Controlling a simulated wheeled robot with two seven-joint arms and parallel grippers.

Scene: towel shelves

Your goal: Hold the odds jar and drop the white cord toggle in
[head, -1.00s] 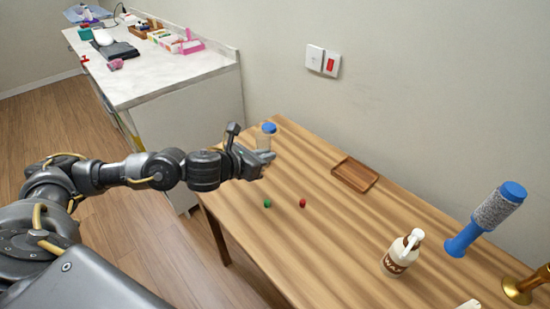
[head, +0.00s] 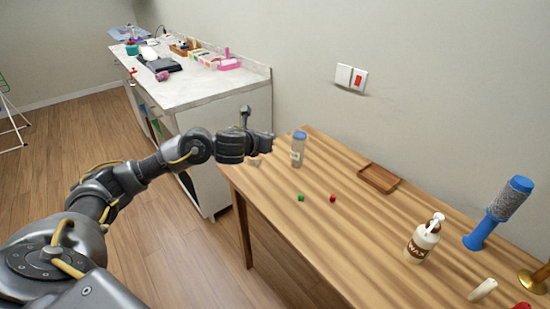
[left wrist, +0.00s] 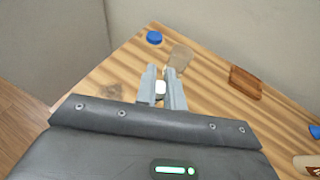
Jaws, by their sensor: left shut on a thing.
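The odds jar (head: 297,155), a clear jar, stands upright near the far left corner of the wooden table. Blue shows at its top in the head view. In the left wrist view a round blue lid (left wrist: 154,38) appears beside the clear jar body (left wrist: 180,58). My left gripper (head: 254,161) is raised left of the jar, apart from it. In the left wrist view its fingers are shut on a small white thing, which looks like the white cord toggle (left wrist: 160,88). The fingers partly hide it. My right gripper is not in view.
Green (head: 301,198) and red (head: 333,198) bits lie in front of the jar. A brown tray (head: 378,178) is by the wall. A pump bottle (head: 423,240) and a blue-based cylinder (head: 498,212) stand at the right. A white counter (head: 205,95) is behind.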

